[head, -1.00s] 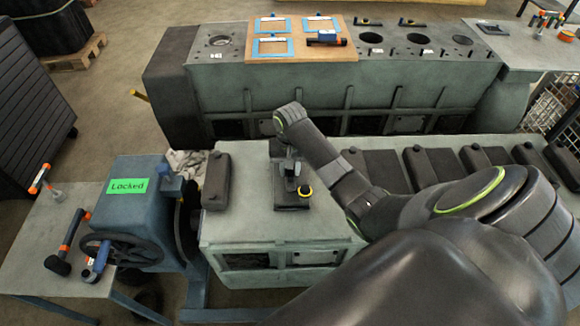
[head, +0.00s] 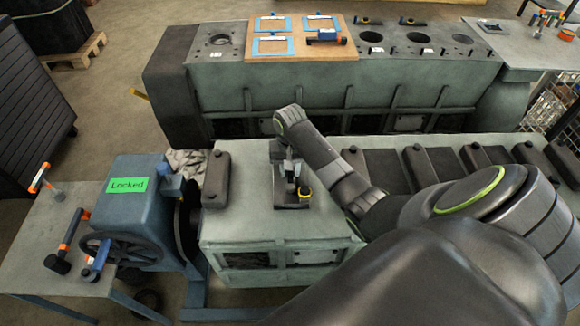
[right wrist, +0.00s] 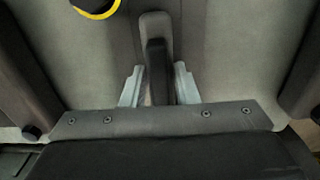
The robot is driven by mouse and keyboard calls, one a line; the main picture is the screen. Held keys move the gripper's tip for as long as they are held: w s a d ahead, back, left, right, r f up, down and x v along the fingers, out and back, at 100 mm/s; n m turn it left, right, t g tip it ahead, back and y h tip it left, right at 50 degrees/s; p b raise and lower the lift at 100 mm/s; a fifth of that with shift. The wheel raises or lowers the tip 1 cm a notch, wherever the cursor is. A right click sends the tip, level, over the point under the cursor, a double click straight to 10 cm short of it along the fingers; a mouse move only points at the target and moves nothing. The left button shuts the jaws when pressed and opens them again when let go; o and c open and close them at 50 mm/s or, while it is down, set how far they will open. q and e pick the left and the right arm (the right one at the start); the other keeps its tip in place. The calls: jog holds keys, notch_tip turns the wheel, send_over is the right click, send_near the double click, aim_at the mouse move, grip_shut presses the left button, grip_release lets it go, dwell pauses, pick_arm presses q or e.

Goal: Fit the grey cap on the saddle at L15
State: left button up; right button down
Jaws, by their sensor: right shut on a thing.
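My right gripper (head: 290,178) is over the near grey engine block, just behind a black knob with a yellow ring (head: 305,191). In the right wrist view its two pale fingers (right wrist: 157,85) are closed on the narrow dark upright part of a grey piece with a rounded end (right wrist: 155,22), which I take to be the grey cap. My arm and gripper hide most of it in the head view. A dark flat base (head: 291,205) shows under the gripper. I cannot tell whether the cap touches the saddle at L15. My left gripper is out of view.
A dark cover (head: 216,180) stands left of the gripper, and several more (head: 425,165) line the block to the right. A blue stand with a green "Locked" sign (head: 127,186) is at the left. The block's near top (head: 245,225) is clear.

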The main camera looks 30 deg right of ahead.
jog(key=shift+r, duration=0.15)
jog(key=c, duration=1)
grip_release()
jog(key=shift+c, duration=0.2)
jog(key=shift+s, duration=0.1)
